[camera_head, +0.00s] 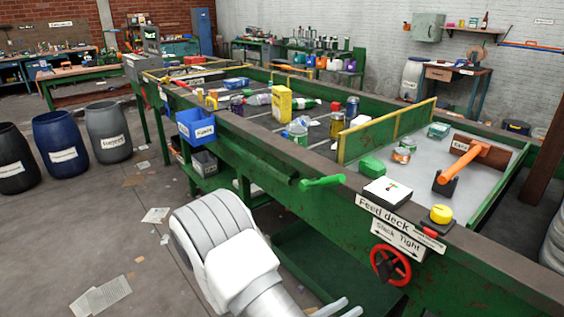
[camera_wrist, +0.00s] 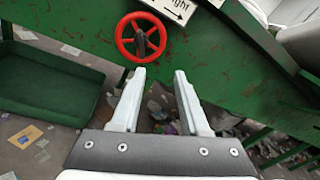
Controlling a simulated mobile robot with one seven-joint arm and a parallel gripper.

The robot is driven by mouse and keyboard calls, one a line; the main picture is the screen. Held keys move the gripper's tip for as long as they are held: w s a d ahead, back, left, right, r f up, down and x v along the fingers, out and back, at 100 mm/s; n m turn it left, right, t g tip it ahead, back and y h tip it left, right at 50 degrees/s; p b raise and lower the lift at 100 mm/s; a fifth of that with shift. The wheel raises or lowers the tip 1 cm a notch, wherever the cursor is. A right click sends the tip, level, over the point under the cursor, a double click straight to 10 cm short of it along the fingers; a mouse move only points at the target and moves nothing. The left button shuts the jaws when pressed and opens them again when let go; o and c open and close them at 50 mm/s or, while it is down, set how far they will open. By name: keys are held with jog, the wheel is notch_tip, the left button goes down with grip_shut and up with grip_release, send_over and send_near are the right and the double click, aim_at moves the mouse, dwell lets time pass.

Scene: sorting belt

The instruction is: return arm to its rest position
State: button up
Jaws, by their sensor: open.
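My gripper (camera_wrist: 157,75) is open and empty in the wrist view, its two pale fingers apart. It hangs low at the side of the green belt frame (camera_head: 330,210), below and in front of the red handwheel (camera_wrist: 141,37). In the head view my white arm reaches down at the bottom middle, and the fingertips (camera_head: 341,308) show at the bottom edge. The handwheel also shows in the head view (camera_head: 390,265), under the "Slack Tight" label. Nothing is between the fingers.
A green tray (camera_wrist: 45,85) lies left of my gripper in the wrist view. The belt (camera_head: 235,115) carries bottles, cans and boxes. A green lever (camera_head: 322,182) sticks out from the frame. Barrels (camera_head: 108,130) stand at the left. Paper litters the open floor.

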jog(key=s+d+r+m+g+y, duration=0.2)
jog(key=s+r+m+g+y, duration=0.3)
jog(key=r+m, duration=0.45)
jog(key=s+d+r+m+g+y, duration=0.2)
jog(key=s+r+m+g+y, duration=0.3)
jog(key=m, duration=0.7)
jog(key=s+a+r+m+t+y+p, duration=0.1)
jog(key=a+r+m+t+y+p, duration=0.1)
jog(key=r+p, duration=0.4)
jog(key=s+a+r+m+t+y+p, duration=0.2)
jog(key=a+r+m+t+y+p, duration=0.1)
jog(key=r, duration=1.4)
jog(key=m+t+p, duration=0.1)
jog(key=m+p, duration=0.1)
jog(key=p, duration=0.1)
jog(key=shift+r+t, duration=0.3)
jog(key=shift+t, duration=0.1)
jog(key=shift+s+a, duration=0.1)
